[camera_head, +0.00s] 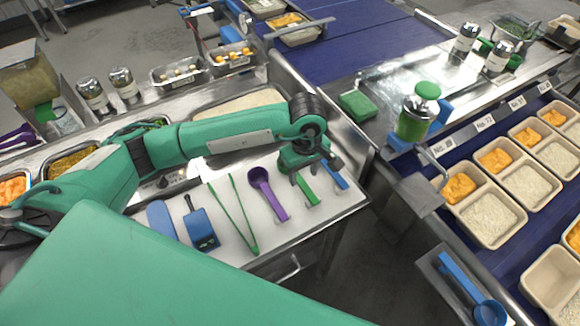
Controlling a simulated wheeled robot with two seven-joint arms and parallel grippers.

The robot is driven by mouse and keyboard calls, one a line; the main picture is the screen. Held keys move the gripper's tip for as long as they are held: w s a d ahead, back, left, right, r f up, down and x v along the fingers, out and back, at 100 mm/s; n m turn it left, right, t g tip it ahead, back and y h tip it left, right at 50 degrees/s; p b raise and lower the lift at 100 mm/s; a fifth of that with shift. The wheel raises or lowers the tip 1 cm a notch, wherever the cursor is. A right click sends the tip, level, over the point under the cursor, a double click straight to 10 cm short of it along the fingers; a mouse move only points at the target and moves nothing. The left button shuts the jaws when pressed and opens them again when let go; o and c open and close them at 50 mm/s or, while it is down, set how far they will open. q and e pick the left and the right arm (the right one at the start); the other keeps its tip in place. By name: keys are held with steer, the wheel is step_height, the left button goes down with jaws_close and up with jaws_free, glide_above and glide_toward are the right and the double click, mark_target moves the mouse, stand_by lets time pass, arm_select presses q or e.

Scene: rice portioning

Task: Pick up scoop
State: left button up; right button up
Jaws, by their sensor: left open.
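Several scoops and tools lie on a white board (225,212) at the front of the left bench. A purple scoop (265,188) lies with its round bowl toward the back and its handle toward me. Right of it are a green utensil (306,190) and a blue utensil (337,180), both partly hidden by my left gripper (312,172). The left gripper points down over these two with its jaws open; I cannot tell whether it touches either. Another blue scoop (487,308) lies in a metal tray at the lower right. My right gripper does not show.
Green tongs (236,215), a blue scraper (200,228) and a blue flat tool (161,219) lie left on the board. Food pans (240,103) stand behind. Portion trays (490,215) fill the right conveyor.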

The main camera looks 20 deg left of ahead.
mark_target(303, 183)
arm_select(q)
step_height(303, 183, down, 3)
steer(key=shift+f+p, duration=0.15)
steer(key=shift+p, duration=0.55)
steer(key=shift+f, duration=0.4)
steer(key=shift+c, duration=0.3)
jaws_close()
steer(key=shift+r, duration=0.15)
